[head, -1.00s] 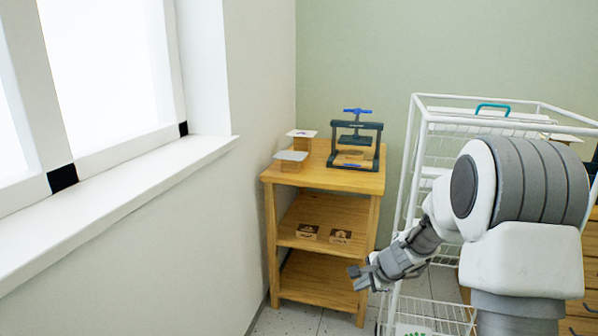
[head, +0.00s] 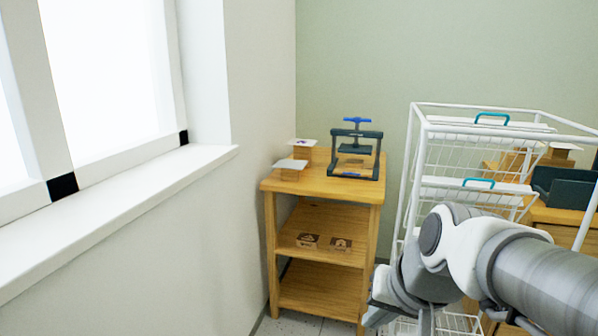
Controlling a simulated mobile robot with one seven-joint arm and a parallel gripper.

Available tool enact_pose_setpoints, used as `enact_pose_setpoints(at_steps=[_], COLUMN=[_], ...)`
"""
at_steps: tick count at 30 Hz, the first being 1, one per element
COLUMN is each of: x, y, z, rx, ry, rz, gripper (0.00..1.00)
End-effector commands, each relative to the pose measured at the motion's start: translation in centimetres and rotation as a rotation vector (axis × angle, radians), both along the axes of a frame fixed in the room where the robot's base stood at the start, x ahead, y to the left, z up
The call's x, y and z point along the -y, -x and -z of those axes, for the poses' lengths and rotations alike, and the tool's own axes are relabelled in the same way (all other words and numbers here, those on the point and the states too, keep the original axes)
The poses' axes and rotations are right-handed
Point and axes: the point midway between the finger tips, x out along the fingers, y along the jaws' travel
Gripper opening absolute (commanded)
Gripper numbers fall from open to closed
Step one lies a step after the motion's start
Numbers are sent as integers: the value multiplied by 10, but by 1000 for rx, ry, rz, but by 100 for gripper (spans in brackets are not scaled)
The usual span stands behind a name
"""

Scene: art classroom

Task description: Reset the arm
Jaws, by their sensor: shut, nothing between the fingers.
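My arm shows at the lower right of the head view, bent, with white and grey links in front of the wire rack. Its lower links run down to the bottom edge of the picture. I cannot make out the gripper's fingers; they are hidden behind my links or below the frame.
A wooden shelf unit (head: 323,186) stands in the corner, holding a dark press with a blue handle (head: 357,150), white-topped wooden blocks (head: 291,167) and small boxes (head: 307,241). A white wire rack (head: 412,170) stands close behind my arm. A window sill (head: 130,190) lines the left wall.

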Motion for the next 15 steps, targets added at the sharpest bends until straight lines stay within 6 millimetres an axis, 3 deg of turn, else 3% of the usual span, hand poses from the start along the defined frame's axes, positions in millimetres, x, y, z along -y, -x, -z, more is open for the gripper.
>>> enact_pose_setpoints(at_steps=[3,10,15], x=[8,28,29], y=[31,79,79], z=[-5,-5,-48], rx=[24,46,41], ry=[94,260,266], rz=[-71,-171,-173], gripper=[0,0,0])
